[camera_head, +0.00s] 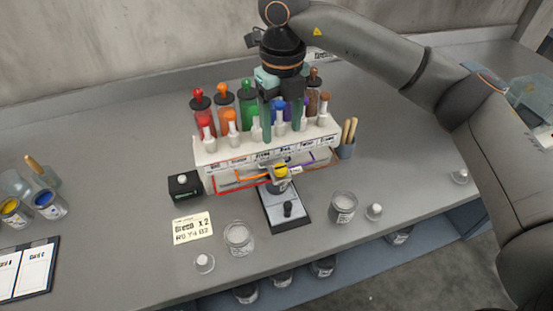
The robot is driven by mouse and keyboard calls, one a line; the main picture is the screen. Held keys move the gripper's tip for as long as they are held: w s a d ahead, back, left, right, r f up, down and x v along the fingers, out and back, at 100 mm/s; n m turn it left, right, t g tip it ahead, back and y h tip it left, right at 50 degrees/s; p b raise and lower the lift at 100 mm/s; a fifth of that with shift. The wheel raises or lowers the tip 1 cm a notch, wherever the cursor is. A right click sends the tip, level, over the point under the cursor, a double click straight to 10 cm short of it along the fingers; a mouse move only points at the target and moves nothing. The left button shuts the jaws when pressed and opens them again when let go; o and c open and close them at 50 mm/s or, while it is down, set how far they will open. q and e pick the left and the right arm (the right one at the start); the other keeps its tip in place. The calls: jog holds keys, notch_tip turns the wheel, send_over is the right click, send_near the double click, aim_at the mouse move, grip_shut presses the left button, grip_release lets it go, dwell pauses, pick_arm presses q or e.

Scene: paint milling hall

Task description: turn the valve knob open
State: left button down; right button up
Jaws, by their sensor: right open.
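A white dispenser rack (211,158) stands at the middle of the bench with several coloured bottles, among them red (200,103), orange (225,104) and green (248,103). Small white valve-like pieces (207,127) stand along its front top edge; I cannot tell which is the valve knob. My right gripper (278,125) points down over the middle of the rack, open, its fingers hiding part of the bottles and valves behind. I cannot tell whether it touches any knob. A yellow round part (280,171) sits below the rack's middle, above a black stand (288,211). My left gripper is out of view.
A paper card (193,228), a black box (185,186) and clear jars (239,238) (343,207) stand near the rack. A cup with wooden sticks (346,148) is close on its right. Paint jars (49,203) and a binder (28,270) lie left. The bench's back left is clear.

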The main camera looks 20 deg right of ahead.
aim_at(281, 168)
notch_tip(281, 168, down, 11)
jog(key=shift+p, duration=0.85)
jog(key=shift+c, duration=0.3)
grip_shut()
